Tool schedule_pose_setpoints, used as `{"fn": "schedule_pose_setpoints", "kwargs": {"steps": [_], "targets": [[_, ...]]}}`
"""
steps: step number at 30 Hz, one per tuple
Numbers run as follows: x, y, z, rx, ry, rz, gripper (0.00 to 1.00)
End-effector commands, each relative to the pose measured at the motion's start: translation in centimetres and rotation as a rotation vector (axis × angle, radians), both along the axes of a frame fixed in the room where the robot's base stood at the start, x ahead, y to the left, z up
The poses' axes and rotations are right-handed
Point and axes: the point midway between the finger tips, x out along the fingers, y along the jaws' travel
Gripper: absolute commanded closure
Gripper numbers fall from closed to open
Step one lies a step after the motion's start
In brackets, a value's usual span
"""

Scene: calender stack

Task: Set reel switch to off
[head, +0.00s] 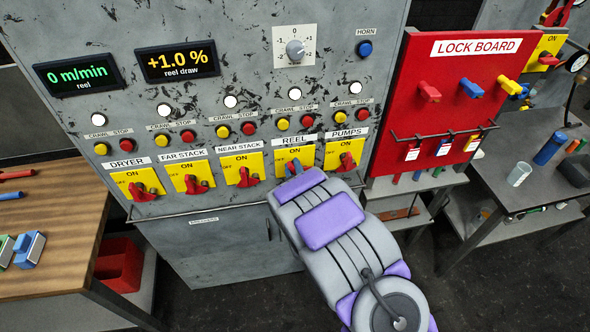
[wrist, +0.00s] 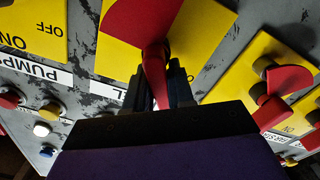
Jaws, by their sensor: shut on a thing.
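The reel switch has a yellow plate (head: 306,153) with ON and OFF marks, under the REEL label on the grey panel. In the wrist view, which is turned over, the red handle (wrist: 154,72) of this switch stands between the two dark fingers of my gripper (wrist: 161,88). The fingers are shut on it. The yellow plate (wrist: 207,40) lies behind the handle. I cannot tell whether the handle points to ON or OFF.
The near stack switch (head: 244,178) and pumps switch (head: 347,162) sit close on either side. The near stack red handle (wrist: 287,80) is right of my fingers in the wrist view. A rail (head: 210,211) runs below the switches. A red lock board (head: 431,85) stands right.

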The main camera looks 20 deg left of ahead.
Motion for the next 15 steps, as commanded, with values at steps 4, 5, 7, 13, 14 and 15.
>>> {"fn": "schedule_pose_setpoints", "kwargs": {"steps": [4, 5, 7, 13, 14, 15], "targets": [[-0.2, 0.5, -0.4, -0.120, -0.076, 0.005, 1.00], [-0.3, 0.5, -0.5, -0.144, -0.092, 0.007, 1.00], [-0.3, 0.6, -0.6, -0.200, -0.126, 0.006, 1.00], [-0.5, 0.9, -1.2, -0.364, -0.224, 0.008, 1.00], [-0.5, 1.0, -1.3, -0.389, -0.240, 0.008, 1.00], [-0.5, 1.0, -1.3, -0.422, -0.261, 0.007, 1.00]]}}
